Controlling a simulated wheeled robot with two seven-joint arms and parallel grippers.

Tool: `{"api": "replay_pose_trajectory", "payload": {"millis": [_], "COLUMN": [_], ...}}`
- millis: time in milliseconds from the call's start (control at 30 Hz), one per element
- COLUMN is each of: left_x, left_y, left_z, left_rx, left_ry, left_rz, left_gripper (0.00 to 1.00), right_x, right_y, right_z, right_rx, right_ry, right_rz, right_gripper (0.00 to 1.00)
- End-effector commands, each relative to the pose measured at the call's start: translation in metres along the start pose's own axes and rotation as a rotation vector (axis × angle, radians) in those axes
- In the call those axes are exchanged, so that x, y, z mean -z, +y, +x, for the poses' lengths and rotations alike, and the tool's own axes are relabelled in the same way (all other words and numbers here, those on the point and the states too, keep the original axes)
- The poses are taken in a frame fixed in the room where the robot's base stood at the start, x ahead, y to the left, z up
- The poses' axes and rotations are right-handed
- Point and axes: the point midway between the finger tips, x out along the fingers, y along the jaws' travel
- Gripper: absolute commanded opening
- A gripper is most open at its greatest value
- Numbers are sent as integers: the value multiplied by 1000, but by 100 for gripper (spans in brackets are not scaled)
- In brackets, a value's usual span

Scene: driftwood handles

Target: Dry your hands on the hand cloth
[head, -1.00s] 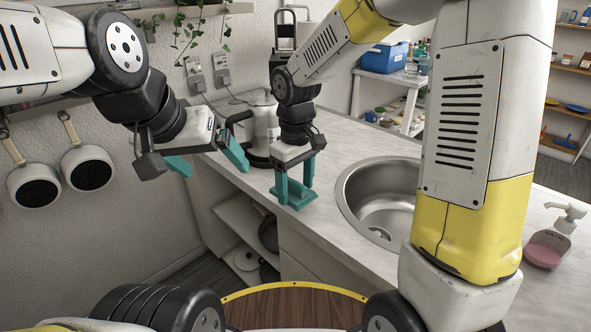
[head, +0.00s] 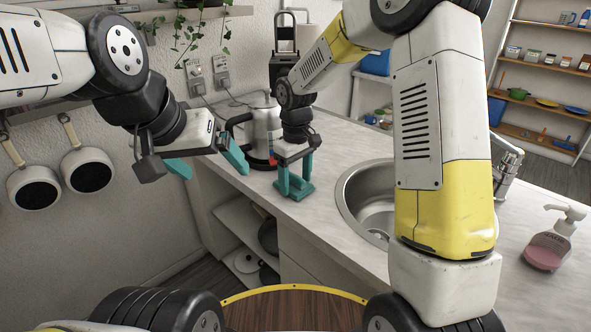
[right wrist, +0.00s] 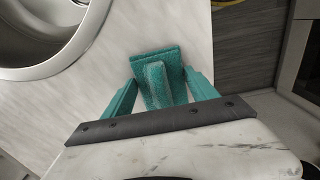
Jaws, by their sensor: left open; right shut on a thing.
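A teal, rough-textured flat piece with a raised ridge (right wrist: 157,83) is between the fingers of my right gripper (right wrist: 160,90); it looks like the hand cloth, though I cannot tell for sure. In the head view it shows as a small teal patch (head: 294,189) low between the fingers, at the counter's front edge. My right gripper (head: 295,176) points down, shut on its ridge. Whether the piece touches the counter is unclear. My left gripper (head: 207,162) is open and empty, left of the counter's end.
A kettle (head: 262,128) stands close behind my right gripper. The counter (head: 330,150) has a sink (head: 362,212) to the right, with a faucet (head: 507,166). A soap bottle (head: 549,243) stands further right. Pans (head: 88,169) hang on the left wall.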

Motion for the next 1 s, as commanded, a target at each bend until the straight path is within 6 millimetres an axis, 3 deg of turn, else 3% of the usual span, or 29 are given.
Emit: {"api": "replay_pose_trajectory", "payload": {"millis": [200, 233, 333, 667, 1000], "left_x": [0, 0, 0, 0, 0], "left_y": [0, 0, 0, 0, 0], "left_z": [0, 0, 0, 0, 0], "left_rx": [0, 0, 0, 0, 0], "left_ry": [0, 0, 0, 0, 0], "left_rz": [0, 0, 0, 0, 0], "left_gripper": [89, 89, 89, 89, 89], "right_x": [0, 0, 0, 0, -5], "right_y": [0, 0, 0, 0, 2], "right_z": [4, 4, 4, 3, -47], "right_rx": [0, 0, 0, 0, -2], "right_ry": [-1, -1, -1, 0, 3], "right_rz": [0, 0, 0, 0, 1], "right_gripper": [29, 71, 89, 89, 89]}}
